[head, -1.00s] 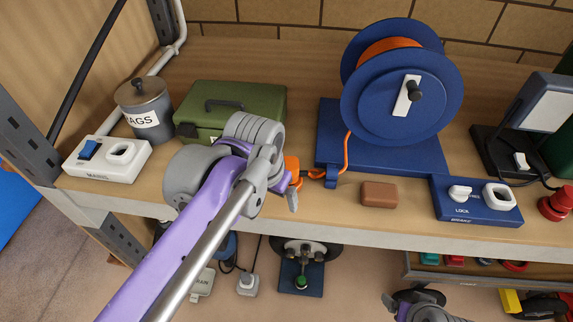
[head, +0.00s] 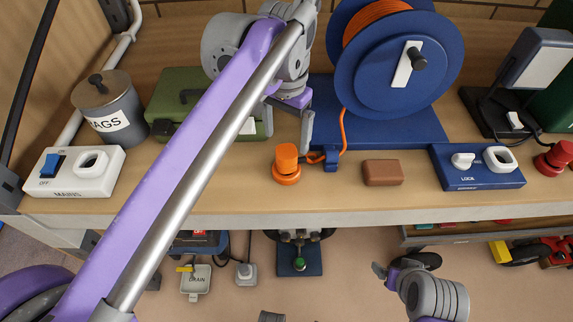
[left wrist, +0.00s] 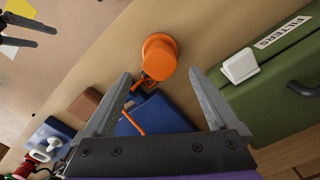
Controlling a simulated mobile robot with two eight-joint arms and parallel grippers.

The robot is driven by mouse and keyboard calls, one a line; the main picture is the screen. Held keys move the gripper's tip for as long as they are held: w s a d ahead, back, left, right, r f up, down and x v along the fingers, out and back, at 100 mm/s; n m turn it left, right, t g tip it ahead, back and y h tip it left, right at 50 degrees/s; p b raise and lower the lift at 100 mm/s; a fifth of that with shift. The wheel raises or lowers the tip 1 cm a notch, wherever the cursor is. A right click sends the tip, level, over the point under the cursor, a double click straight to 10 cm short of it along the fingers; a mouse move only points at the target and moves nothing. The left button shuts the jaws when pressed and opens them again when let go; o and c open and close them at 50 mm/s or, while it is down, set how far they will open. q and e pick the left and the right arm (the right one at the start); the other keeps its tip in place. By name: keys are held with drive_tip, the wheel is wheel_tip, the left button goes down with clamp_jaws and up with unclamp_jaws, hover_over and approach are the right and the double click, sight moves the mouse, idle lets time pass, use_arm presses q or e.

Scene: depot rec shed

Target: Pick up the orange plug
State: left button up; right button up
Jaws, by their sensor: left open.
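The orange plug (head: 287,163) stands on the wooden bench top near its front edge, with an orange cord running right to the blue reel (head: 392,80). It also shows in the left wrist view (left wrist: 158,60), just beyond the fingertips. My left gripper (head: 288,138) is open and empty, behind and above the plug in the head view. In the left wrist view its two fingers (left wrist: 161,78) are wide apart, with the plug ahead of the gap and not between them. My right gripper (head: 383,272) hangs low in front of the bench; its fingers look apart in the left wrist view (left wrist: 28,34).
A green box (head: 180,95) is left of the plug and a brown block (head: 382,172) right. A blue switch panel (head: 475,180) is farther right. A white switch panel (head: 100,180) and a grey canister (head: 128,110) stand left. Bench around the plug is mostly clear.

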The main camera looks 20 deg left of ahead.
sight(287, 151)
use_arm(q)
wheel_tip(287, 151, down, 6)
drive_tip(key=shift+r, duration=0.1)
idle(0.4)
drive_tip(key=c, duration=1.4)
